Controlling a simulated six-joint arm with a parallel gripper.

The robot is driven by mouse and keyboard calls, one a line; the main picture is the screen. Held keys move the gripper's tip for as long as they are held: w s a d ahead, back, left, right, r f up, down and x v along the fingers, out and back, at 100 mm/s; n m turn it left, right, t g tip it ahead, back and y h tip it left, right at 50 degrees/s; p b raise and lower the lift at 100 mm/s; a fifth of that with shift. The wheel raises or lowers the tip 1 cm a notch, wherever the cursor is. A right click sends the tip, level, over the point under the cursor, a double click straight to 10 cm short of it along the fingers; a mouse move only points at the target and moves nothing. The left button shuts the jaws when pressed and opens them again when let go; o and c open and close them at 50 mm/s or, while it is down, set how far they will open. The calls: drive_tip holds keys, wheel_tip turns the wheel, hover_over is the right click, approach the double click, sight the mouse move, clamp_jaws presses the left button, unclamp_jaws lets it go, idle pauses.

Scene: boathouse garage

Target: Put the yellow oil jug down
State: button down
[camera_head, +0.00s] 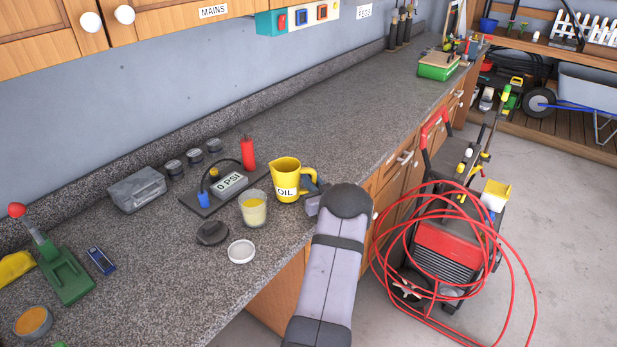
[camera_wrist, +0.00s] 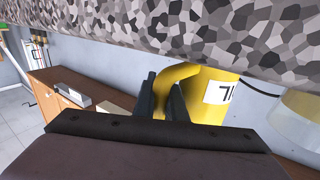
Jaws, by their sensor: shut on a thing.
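The yellow oil jug (camera_head: 286,172), labelled OIL, is upright at the front of the grey speckled counter (camera_head: 330,120). My gripper (camera_head: 314,186) is to its right, on the handle side, and is shut on the jug. In the wrist view, which is upside down, the two dark fingers (camera_wrist: 163,90) are at the handle of the jug (camera_wrist: 212,84). The jug's base appears at or very close to the counter surface (camera_wrist: 200,30); I cannot tell whether it touches.
A clear beaker with yellowish contents (camera_head: 253,210) stands close left of the jug. A white lid (camera_head: 241,251) lies in front. The counter beyond the jug is clear. A red-hosed machine (camera_head: 450,240) stands on the floor.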

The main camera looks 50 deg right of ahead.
drive_tip(key=shift+f, duration=0.2)
drive_tip(key=c, duration=1.7)
unclamp_jaws()
drive_tip(key=shift+f, duration=0.1)
drive_tip(key=shift+c, duration=0.5)
drive_tip(key=c, duration=0.3)
drive_tip(key=shift+s, duration=0.15)
drive_tip(key=shift+s+a, duration=0.35)
drive_tip(key=shift+s, duration=0.2)
